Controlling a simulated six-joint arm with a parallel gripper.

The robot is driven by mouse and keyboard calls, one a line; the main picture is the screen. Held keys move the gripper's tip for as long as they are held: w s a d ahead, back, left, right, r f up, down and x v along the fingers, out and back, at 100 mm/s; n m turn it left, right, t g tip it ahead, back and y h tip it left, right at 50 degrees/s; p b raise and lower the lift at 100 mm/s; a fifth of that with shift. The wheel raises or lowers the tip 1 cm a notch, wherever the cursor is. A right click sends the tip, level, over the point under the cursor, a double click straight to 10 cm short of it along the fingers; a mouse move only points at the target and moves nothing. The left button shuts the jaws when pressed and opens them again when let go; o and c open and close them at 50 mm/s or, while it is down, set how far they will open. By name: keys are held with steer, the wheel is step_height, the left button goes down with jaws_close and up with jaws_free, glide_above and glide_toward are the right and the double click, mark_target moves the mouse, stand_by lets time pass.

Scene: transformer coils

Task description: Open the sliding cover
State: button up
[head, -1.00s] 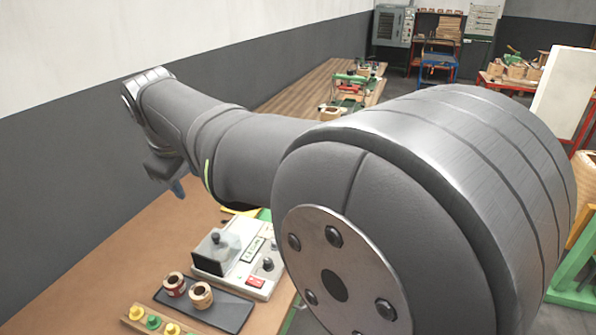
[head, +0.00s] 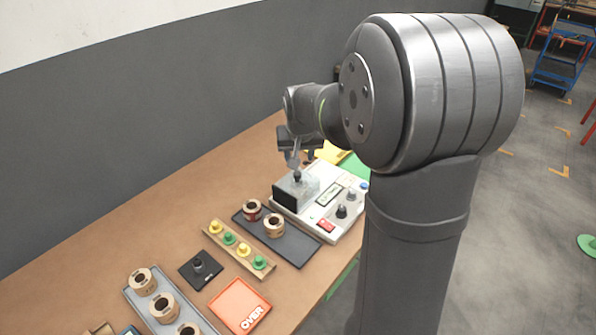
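The sliding cover (head: 306,184) is a clear, greyish box with a dark front face and a small dark knob (head: 297,175) on top. It sits at the left end of the pale tester (head: 326,214) on the bench. The cover appears to be over that end of the tester; what is under it is hard to see. My gripper (head: 300,159) points down just above the knob, with its fingers apart. It looks empty. Whether a fingertip touches the knob cannot be told from this view.
A dark tray (head: 294,247) with two coils lies in front of the tester. A wooden strip (head: 239,249) with yellow and green pegs, a black block (head: 200,269) and an orange "OVER" tray (head: 239,306) lie nearer. Bare bench (head: 165,215) extends to the left.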

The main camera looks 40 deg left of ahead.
mark_target(298, 173)
steer(key=x, duration=1)
steer(key=shift+w+a+f, duration=0.1)
steer(key=shift+f, duration=0.1)
jaws_close()
